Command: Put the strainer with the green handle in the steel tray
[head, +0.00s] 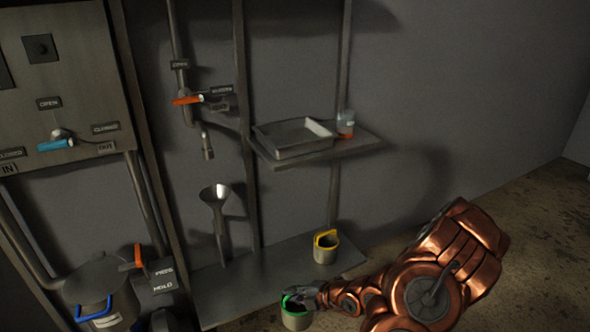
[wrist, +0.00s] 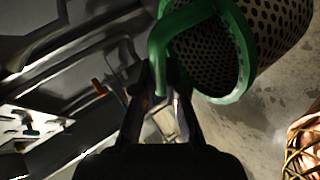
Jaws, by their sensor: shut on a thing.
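The strainer with the green handle (head: 296,316) is at the bottom of the head view, by the front edge of the lower shelf. In the wrist view the strainer (wrist: 235,50) shows a perforated metal wall, a green rim and a green handle. My gripper (head: 303,294) is shut on the green handle; it also shows in the wrist view (wrist: 160,88). Whether the strainer touches the shelf is not clear. The steel tray (head: 292,138) lies on the upper shelf, up and left of my arm, and its visible inside looks empty.
A jar with orange contents (head: 346,125) stands right of the tray on the upper shelf (head: 345,148). A yellow-handled strainer (head: 326,246) and a funnel (head: 217,215) stand on the lower shelf (head: 240,284). Upright posts (head: 247,150) flank the tray. A blue-handled pot (head: 103,295) is lower left.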

